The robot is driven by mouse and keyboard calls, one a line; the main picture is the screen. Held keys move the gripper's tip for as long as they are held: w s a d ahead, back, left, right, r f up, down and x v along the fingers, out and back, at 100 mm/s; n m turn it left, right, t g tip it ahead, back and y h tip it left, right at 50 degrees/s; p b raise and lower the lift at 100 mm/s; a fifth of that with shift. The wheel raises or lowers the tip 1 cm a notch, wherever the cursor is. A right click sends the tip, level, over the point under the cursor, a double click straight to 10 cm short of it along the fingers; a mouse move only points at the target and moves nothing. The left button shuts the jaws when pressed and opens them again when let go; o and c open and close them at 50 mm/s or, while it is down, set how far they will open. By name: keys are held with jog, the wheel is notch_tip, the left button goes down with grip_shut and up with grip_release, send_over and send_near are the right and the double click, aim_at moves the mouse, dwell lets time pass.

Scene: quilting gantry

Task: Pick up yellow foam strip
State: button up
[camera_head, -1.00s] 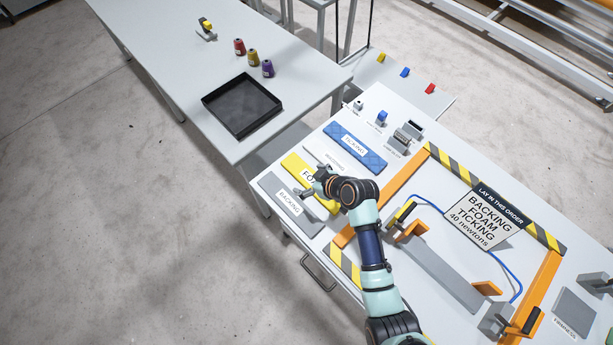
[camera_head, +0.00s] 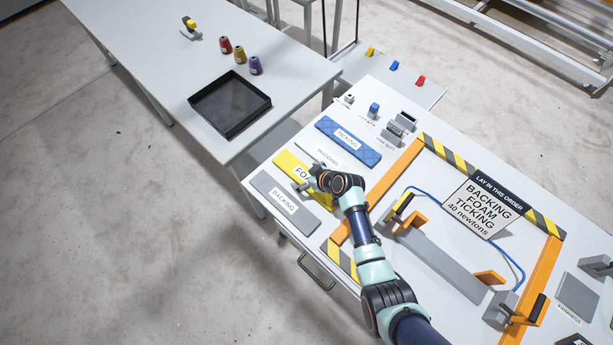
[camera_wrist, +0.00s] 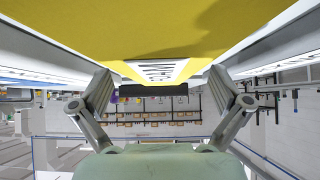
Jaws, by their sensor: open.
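The yellow foam strip (camera_head: 285,162) lies flat on the workbench, between the white wadding strip (camera_head: 311,148) and the grey backing strip (camera_head: 262,182). Its white label is partly covered by my arm. My gripper (camera_head: 308,179) is at the strip's right part in the head view, with its fingers spread. In the wrist view the yellow foam (camera_wrist: 110,25) fills the top, and my two open fingers (camera_wrist: 160,92) stand toward its two long sides. Nothing is held between them. Whether the fingers touch the foam or bench cannot be told.
The blue ticking strip (camera_head: 348,140) lies behind the wadding. An orange-sided frame (camera_head: 393,184) with a striped border and instruction sign (camera_head: 481,208) stands right of the strips. A black tray (camera_head: 230,104) and thread cones (camera_head: 240,54) are on the other table.

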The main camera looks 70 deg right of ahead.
aim_at(306, 177)
jog(key=c, duration=0.9)
jog(key=shift+o, duration=0.2)
notch_tip(306, 177, up, 20)
jog(key=p, duration=0.3)
